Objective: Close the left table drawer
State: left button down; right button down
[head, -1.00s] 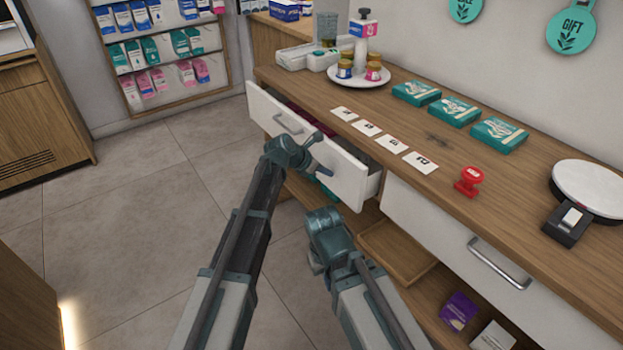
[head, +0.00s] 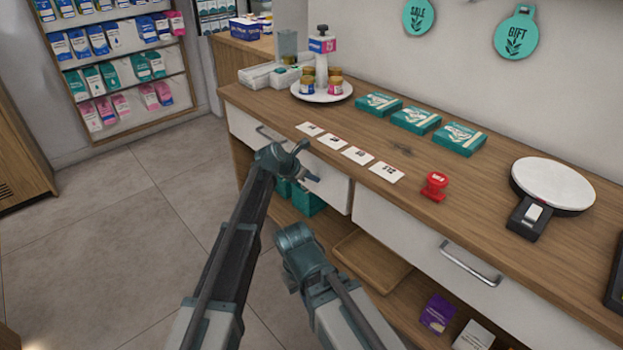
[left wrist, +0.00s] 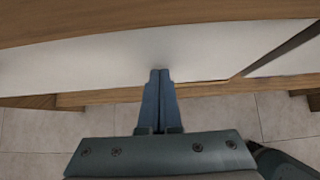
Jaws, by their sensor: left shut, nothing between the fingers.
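The left table drawer (head: 333,188) has a white front with a metal bar handle (head: 270,134). Its front now sits about flush under the counter top, with no open inside showing. My left gripper (head: 308,163) is shut and empty, in front of the drawer's face to the right of the handle. In the left wrist view the shut fingertips (left wrist: 160,72) point at the white drawer front (left wrist: 100,68) and look to be at or very near it. My right gripper (head: 298,242) is low before the shelf; its fingers cannot be made out.
The right drawer (head: 430,245) is shut beside it. The counter top (head: 400,150) bears white cards, teal boxes (head: 415,119), a red stamp (head: 434,186), a round white scale (head: 552,185) and a plate of jars (head: 322,94). An open shelf lies below. Floor at left is clear.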

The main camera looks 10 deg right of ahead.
pick_arm(q)
jog(key=shift+w+d+r, duration=0.1)
jog(key=shift+w+d, duration=0.1)
jog(key=shift+d, duration=0.05)
